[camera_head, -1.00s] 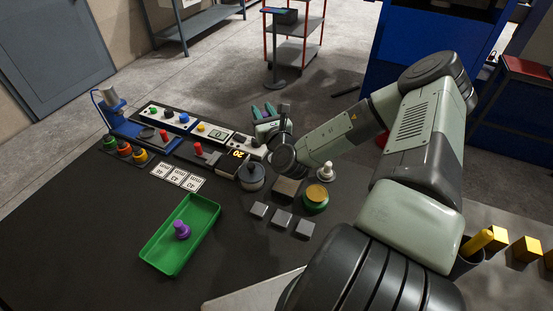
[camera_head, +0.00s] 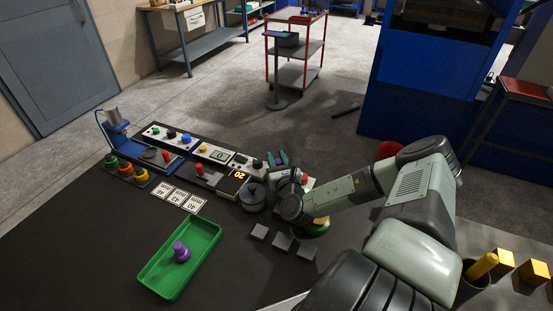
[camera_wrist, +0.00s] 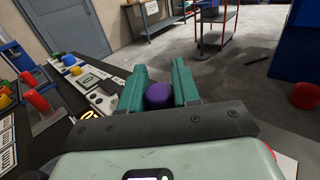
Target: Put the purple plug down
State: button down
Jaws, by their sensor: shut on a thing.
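My gripper (camera_head: 279,159) is at the back edge of the dark bench, beside the row of control boxes. In the wrist view its teal fingers (camera_wrist: 160,75) are shut on a purple plug (camera_wrist: 158,96); only its rounded purple part shows between them. In the head view the held plug cannot be made out. Whether it touches anything below is hidden. Another purple plug (camera_head: 180,252) stands upright in the green tray (camera_head: 153,285) at the front left, well apart from my gripper.
A control panel (camera_head: 214,154) and a box with a red knob (camera_head: 198,169) lie left of my gripper. A dark round pot (camera_head: 253,197) and several grey blocks (camera_head: 281,241) are close by. The arm partly covers a green and gold button (camera_head: 318,224). The bench around the tray is clear.

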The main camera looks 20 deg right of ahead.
jog(key=shift+f, duration=0.1)
jog(key=c, duration=0.8)
grip_release()
jog(key=shift+s, duration=0.2)
jog(key=s, duration=0.7)
jog(key=s+a, duration=0.1)
jog(key=s, duration=0.3)
jog(key=shift+s, duration=0.3)
